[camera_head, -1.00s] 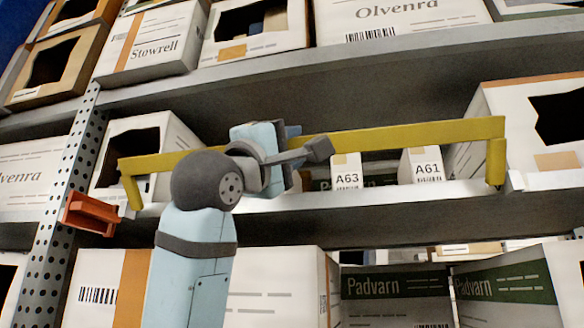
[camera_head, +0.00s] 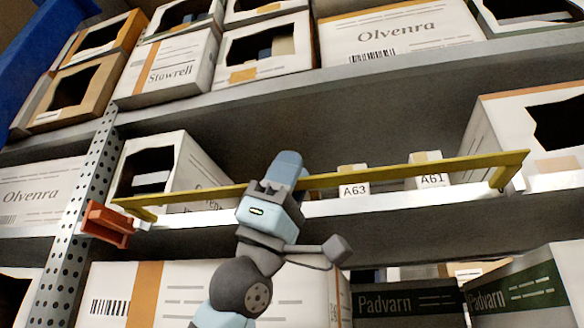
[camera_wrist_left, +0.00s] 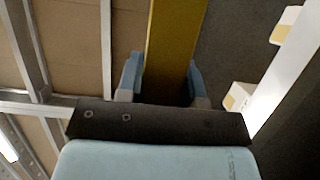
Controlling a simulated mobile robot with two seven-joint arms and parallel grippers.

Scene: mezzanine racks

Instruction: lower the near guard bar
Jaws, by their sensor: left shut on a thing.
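The near guard bar is a long yellow bar (camera_head: 400,172) that runs across the front of the middle shelf, with a short bent leg at each end. My left gripper (camera_head: 275,188) is shut on the bar a little left of its middle. In the left wrist view the yellow bar (camera_wrist_left: 172,45) passes between the two blue fingers of the left gripper (camera_wrist_left: 165,85). My arm hides a short stretch of the bar. My right gripper is not in view.
An orange bracket (camera_head: 108,224) sits on the perforated upright (camera_head: 83,195) near the bar's left end. White boxes labelled A63 (camera_head: 353,190) and A61 (camera_head: 430,181) stand behind the bar. An open box (camera_head: 165,165) is behind its left part. More boxes fill the shelves above and below.

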